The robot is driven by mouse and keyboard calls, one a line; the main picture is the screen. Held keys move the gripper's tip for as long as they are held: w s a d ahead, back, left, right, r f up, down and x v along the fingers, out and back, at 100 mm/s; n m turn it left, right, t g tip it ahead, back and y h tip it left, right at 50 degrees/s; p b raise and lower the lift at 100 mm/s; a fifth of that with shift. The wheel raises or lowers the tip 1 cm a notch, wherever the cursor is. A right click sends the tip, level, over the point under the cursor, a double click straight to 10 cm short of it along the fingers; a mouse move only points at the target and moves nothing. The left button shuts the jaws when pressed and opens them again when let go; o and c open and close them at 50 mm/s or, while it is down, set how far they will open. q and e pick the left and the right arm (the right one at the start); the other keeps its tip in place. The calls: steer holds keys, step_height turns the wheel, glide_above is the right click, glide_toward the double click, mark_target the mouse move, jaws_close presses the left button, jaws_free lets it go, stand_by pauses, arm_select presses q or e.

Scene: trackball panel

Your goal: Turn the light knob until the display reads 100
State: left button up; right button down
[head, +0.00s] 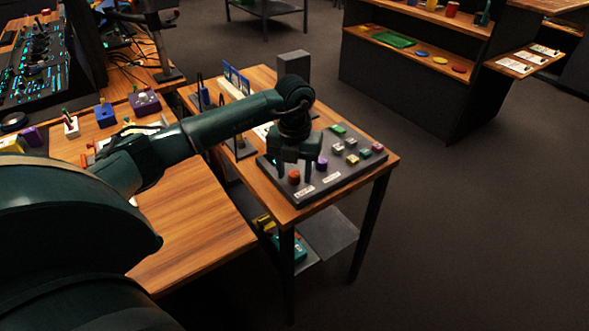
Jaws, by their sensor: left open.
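The dark grey control panel (350,170) lies on the small wooden table. It bears a red-orange knob (294,177), a purple knob (321,163) and several small coloured blocks or buttons. Two small white labels sit along its front edge; their text is too small to read. I cannot tell which control is the light knob, and I make out no display number. My left gripper (294,164) points down over the panel's left part, open, with its fingers close to the red-orange knob. Whether they touch it I cannot tell. The gripper and arm hide the panel's back left. My right gripper is not in view.
The small table (378,162) also holds a grey box (294,66) and blue-and-white items at the back. A larger wooden table (195,225) with coloured blocks stands at left. A dark shelf unit (400,85) stands at back right. Open floor lies to the right.

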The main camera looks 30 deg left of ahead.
arm_select(q)
steer(key=shift+c, duration=0.5)
steer(key=c, duration=0.9)
steer(key=shift+m, duration=0.3)
